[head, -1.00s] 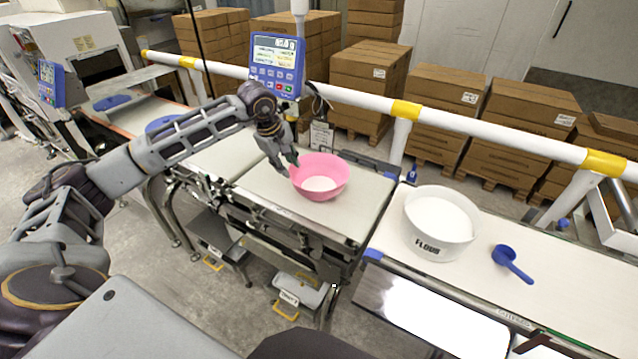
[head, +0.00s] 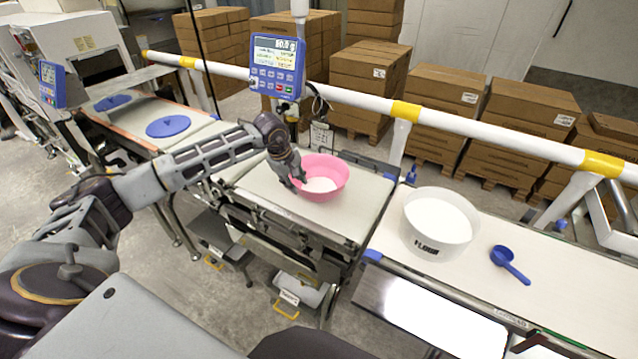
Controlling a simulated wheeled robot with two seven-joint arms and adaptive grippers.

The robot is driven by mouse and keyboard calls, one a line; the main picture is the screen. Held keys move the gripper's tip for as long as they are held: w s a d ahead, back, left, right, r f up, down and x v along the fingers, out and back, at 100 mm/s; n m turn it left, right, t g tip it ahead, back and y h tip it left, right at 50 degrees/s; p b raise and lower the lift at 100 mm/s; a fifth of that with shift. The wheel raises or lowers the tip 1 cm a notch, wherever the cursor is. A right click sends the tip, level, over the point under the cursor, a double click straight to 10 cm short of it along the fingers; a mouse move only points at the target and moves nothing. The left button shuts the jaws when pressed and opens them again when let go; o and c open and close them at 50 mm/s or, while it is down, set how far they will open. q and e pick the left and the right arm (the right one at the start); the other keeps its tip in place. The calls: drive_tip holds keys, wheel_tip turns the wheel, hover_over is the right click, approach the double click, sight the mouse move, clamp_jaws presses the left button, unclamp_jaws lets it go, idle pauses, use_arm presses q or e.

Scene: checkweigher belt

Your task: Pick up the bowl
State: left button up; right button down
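The pink bowl (head: 336,182) stands upright on the pale weighing belt (head: 262,182), with white powder in its bottom. My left gripper (head: 298,185) points down at the bowl's left rim, with one finger over the inside and the other by the outer wall. The fingers look apart; I cannot tell whether they touch the bowl, and the gripper hides part of the left rim. My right gripper is not in view.
A white flour tub (head: 436,240) and a blue scoop (head: 509,264) are on the right-hand belt. A blue display unit (head: 277,68) stands behind the bowl. A white rail with yellow bands (head: 406,110) runs behind. Blue discs (head: 168,126) lie on the left belt.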

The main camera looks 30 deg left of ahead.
sight(299, 189)
use_arm(q)
drive_tip(key=shift+f, duration=0.15)
drive_tip(key=shift+w+p+x, duration=0.1)
drive_tip(key=shift+p+x, duration=0.3)
drive_tip(key=shift+x, duration=0.6)
drive_tip(key=shift+w+p+x, duration=0.15)
drive_tip(key=shift+p+x, duration=0.2)
drive_tip(key=shift+x, duration=0.65)
drive_tip(key=shift+w+f, duration=0.15)
drive_tip(key=shift+f, duration=0.35)
drive_tip(key=shift+c, duration=0.2)
clamp_jaws()
